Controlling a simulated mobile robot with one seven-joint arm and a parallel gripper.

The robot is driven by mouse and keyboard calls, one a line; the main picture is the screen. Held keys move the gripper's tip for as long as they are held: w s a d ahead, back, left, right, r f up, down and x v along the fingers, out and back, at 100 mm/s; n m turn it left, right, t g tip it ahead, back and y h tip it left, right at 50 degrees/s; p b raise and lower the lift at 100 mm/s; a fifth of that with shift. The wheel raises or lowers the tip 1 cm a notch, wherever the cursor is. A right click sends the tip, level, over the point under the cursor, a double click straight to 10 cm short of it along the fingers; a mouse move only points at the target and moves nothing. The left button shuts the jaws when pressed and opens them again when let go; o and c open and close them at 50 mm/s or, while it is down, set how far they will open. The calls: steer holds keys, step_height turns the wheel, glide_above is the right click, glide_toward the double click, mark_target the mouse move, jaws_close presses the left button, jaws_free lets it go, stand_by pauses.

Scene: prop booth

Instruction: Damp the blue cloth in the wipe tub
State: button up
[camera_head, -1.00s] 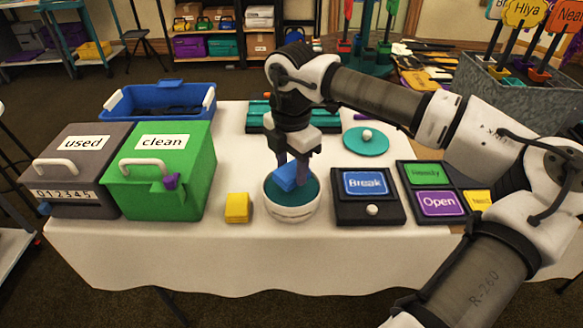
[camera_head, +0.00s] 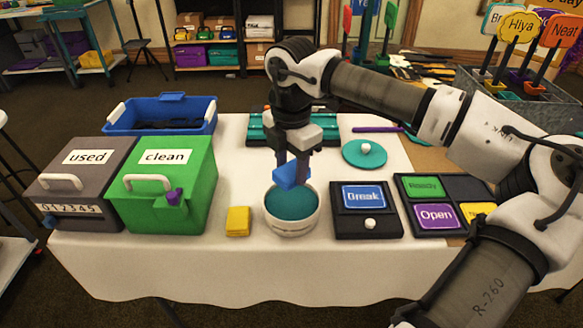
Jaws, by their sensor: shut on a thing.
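The blue cloth (camera_head: 289,175) is a small folded block. My gripper (camera_head: 291,165) is shut on it and holds it above the back part of the wipe tub. The wipe tub (camera_head: 291,228) is a round white bowl with a teal inside, standing at the front middle of the table. The cloth appears clear of the teal surface (camera_head: 291,203). Whether the cloth is wet cannot be seen.
A yellow block (camera_head: 238,221) sits left of the tub. Beyond it stand a green "clean" bin (camera_head: 160,205) and a grey "used" bin (camera_head: 83,200). A "Break" sign box (camera_head: 368,222) is close on the right. A teal lid (camera_head: 364,155) lies behind that.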

mark_target(292, 169)
steer(key=shift+r+p, duration=0.4)
steer(key=shift+p, duration=0.05)
step_height(292, 169, down, 7)
steer(key=b, duration=0.6)
steer(key=shift+r, duration=0.15)
steer(key=shift+f+b, duration=0.6)
steer(key=shift+b, duration=0.3)
stand_by(1.8)
steer(key=shift+r+p, duration=2.05)
steer(key=shift+r, duration=1.55)
step_height(292, 169, up, 4)
steer(key=p, duration=0.3)
steer(key=shift+f, duration=0.25)
step_height(292, 169, down, 10)
steer(key=b, duration=0.7)
steer(key=shift+r+b, duration=0.25)
steer(key=shift+b, duration=0.15)
